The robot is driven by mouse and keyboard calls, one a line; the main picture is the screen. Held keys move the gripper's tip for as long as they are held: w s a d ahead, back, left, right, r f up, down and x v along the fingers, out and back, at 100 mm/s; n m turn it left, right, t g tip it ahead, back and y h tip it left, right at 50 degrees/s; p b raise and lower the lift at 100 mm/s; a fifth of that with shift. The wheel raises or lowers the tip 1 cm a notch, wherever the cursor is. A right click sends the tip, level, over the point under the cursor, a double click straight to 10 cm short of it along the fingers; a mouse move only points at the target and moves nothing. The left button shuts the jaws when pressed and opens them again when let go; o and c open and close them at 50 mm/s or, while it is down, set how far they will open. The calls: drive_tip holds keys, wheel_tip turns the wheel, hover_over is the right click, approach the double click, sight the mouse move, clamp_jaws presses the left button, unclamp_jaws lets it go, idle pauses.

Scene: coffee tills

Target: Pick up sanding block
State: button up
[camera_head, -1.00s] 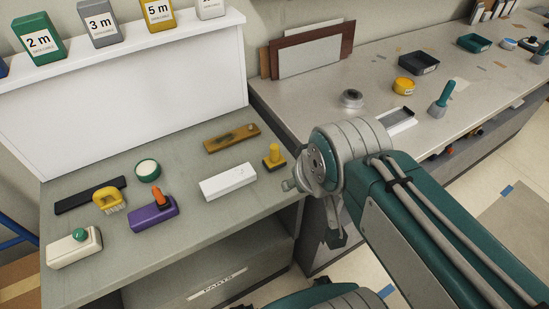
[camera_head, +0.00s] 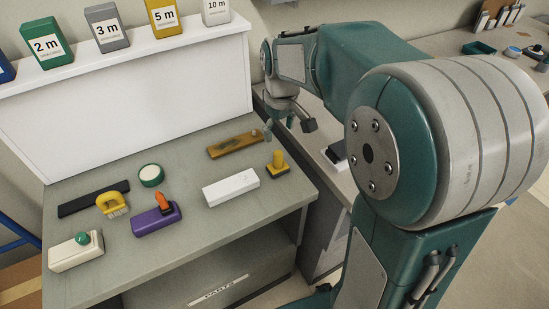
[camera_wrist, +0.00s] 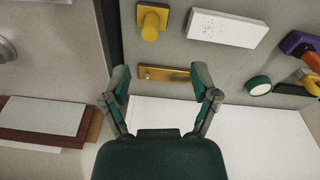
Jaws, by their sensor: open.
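No label marks the sanding block, and I cannot tell which block it is. On the grey-green bench lie a purple block with an orange grip (camera_head: 152,222), a cream block with a green knob (camera_head: 72,254), a plain white block (camera_head: 231,188) and a yellow knobbed tool (camera_head: 277,164). A brown-gold bar (camera_head: 233,146) lies behind the white block. My gripper (camera_head: 290,120) is open and empty, above the bench's back right corner. In the wrist view, my open fingers (camera_wrist: 160,78) frame the gold bar (camera_wrist: 163,73) from above, apart from it.
A black strip (camera_head: 78,204), a yellow brush (camera_head: 112,204) and a round green-rimmed item (camera_head: 151,175) lie at left. A white back panel (camera_head: 120,105) carries a shelf of labelled boxes (camera_head: 107,28).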

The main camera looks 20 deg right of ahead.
drive_tip(key=g, duration=0.1)
hover_over(278, 153)
drive_tip(key=shift+n, duration=0.4)
drive_tip(key=f, duration=0.4)
drive_tip(key=shift+w+a+f, duration=0.1)
drive_tip(key=shift+w+f, duration=0.05)
drive_tip(key=shift+w, duration=0.2)
drive_tip(key=f, duration=1)
drive_tip(key=shift+s+f, duration=0.25)
drive_tip(key=shift+s, duration=0.05)
clamp_jaws()
